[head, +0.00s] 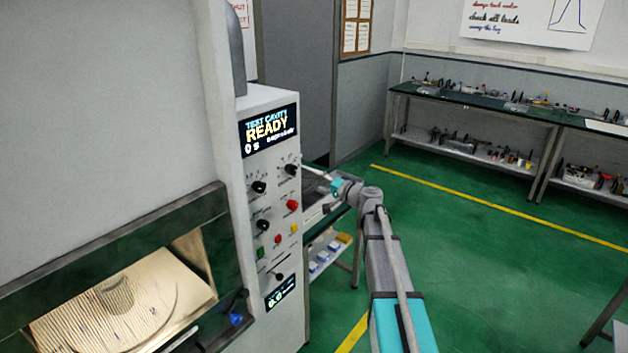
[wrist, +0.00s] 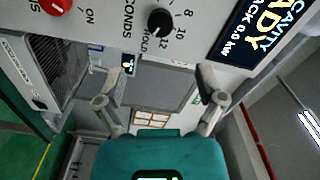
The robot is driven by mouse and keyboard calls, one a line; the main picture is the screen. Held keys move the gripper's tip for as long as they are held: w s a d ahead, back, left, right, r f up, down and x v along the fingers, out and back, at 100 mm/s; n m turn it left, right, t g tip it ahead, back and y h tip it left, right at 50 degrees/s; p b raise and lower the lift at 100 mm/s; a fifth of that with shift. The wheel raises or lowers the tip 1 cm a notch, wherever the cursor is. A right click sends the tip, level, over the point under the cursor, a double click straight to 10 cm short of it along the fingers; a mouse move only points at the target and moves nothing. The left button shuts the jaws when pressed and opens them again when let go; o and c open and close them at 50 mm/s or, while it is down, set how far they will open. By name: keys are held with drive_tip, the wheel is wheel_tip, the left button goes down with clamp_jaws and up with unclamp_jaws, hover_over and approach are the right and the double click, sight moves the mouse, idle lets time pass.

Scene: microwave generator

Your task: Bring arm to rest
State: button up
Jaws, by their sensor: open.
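My arm reaches up from the bottom of the head view and bends left at its wrist. My gripper (head: 312,172) is close to the right side of the control panel (head: 272,165), near its upper knobs. In the wrist view my gripper (wrist: 163,85) has its two fingers spread wide with nothing between them. The panel face with a red button (wrist: 56,6) and a black knob (wrist: 160,21) is just beyond the fingers. I cannot tell if a finger touches the panel.
The panel display (head: 268,131) reads READY and 0 s. Left of it, a lit cavity (head: 190,300) holds a glass-like vessel. A small shelved table (head: 330,240) stands behind the gripper. A workbench (head: 480,102) lines the back wall. Green floor (head: 480,270) is clear on the right.

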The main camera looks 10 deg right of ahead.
drive_tip(key=shift+s, duration=0.1)
idle(0.3)
drive_tip(key=s+a+f+n+g+h+b, duration=0.1)
drive_tip(key=s+a+f+n+g+h, duration=0.15)
drive_tip(key=s+a+f+g, duration=0.4)
drive_tip(key=s+a+f+n+g+h+b, duration=0.1)
drive_tip(key=s+a+f+n+g, duration=0.3)
drive_tip(key=s+f, duration=0.5)
drive_tip(key=s+d+f+g+h, duration=0.1)
drive_tip(key=s+f+g+h, duration=0.1)
drive_tip(key=s, duration=0.7)
drive_tip(key=s+d+f+g+h, duration=0.1)
drive_tip(key=s+f+h, duration=0.3)
drive_tip(key=s, duration=0.5)
drive_tip(key=shift+s+d+g+h+b, duration=0.25)
drive_tip(key=shift+g+h+b, duration=0.15)
drive_tip(key=shift+h, duration=0.35)
drive_tip(key=shift+a+n, duration=0.1)
drive_tip(key=shift+n, duration=0.15)
